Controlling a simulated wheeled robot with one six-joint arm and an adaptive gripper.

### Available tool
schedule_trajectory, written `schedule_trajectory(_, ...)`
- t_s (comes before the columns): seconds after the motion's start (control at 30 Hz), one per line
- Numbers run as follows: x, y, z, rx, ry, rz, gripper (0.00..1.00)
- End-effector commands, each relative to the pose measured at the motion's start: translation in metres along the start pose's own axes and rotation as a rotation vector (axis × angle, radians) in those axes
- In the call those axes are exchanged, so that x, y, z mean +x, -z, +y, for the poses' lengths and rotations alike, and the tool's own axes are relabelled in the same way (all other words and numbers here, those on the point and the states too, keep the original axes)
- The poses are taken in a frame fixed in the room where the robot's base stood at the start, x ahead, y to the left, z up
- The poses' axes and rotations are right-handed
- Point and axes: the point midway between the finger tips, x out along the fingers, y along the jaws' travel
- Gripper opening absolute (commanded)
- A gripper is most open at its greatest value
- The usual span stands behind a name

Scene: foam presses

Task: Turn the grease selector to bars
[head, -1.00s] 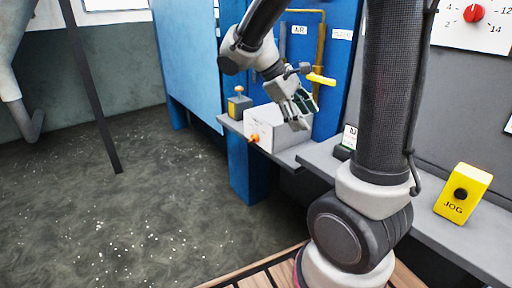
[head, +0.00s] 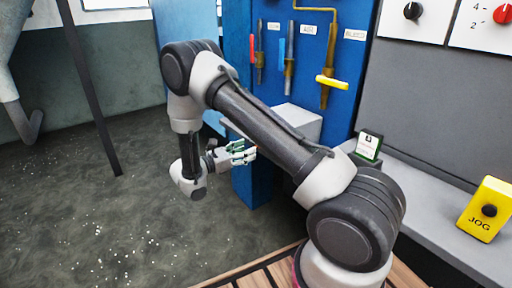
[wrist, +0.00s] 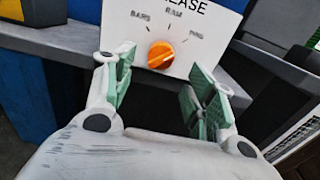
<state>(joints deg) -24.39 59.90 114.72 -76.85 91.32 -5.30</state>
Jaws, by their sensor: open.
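The grease selector is an orange knob (wrist: 161,54) on the front of a white box (wrist: 190,22) in the wrist view. Its label reads GREASE, with marks BARS at left, RAM at top and PINS at right. A pale line on the knob seems to point up and right, toward PINS. My gripper (wrist: 160,88) is open and empty, its fingers either side of the knob's line and short of it. In the head view my gripper (head: 244,152) is before the white box (head: 296,120), whose knob is hidden behind my arm.
Behind the box is a blue panel with levers, one with a yellow handle (head: 332,83). A small green-framed sign (head: 368,145) and a yellow JOG box (head: 486,209) stand on the grey ledge at right. The floor at left is open.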

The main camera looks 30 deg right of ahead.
Motion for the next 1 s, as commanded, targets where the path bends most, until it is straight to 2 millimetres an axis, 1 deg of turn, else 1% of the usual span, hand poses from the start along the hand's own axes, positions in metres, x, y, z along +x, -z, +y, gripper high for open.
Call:
schedule_trajectory(0.03, 0.010, 0.000, -0.001, 0.000, 0.004, 0.000, 0.55)
schedule_trajectory(0.1, 0.022, 0.000, -0.001, 0.000, 0.004, 0.000, 0.55)
schedule_trajectory(0.2, 0.038, 0.000, -0.001, 0.000, 0.004, 0.000, 0.55)
schedule_trajectory(0.3, 0.048, 0.000, -0.001, 0.000, 0.003, 0.001, 0.55)
schedule_trajectory(0.43, 0.055, 0.000, -0.001, 0.000, 0.003, 0.001, 0.55)
schedule_trajectory(0.67, 0.055, 0.000, -0.001, 0.001, 0.002, 0.002, 0.55)
schedule_trajectory(0.8, 0.055, 0.000, -0.001, 0.001, 0.002, 0.002, 0.30)
schedule_trajectory(0.87, 0.055, 0.000, -0.001, 0.001, 0.002, 0.002, 0.19)
schedule_trajectory(0.9, 0.055, 0.000, -0.001, 0.001, 0.002, 0.002, 0.12)
schedule_trajectory(0.93, 0.055, 0.000, -0.001, 0.001, 0.002, 0.002, 0.10)
schedule_trajectory(1.0, 0.055, 0.000, -0.001, 0.001, 0.002, 0.002, 0.10)
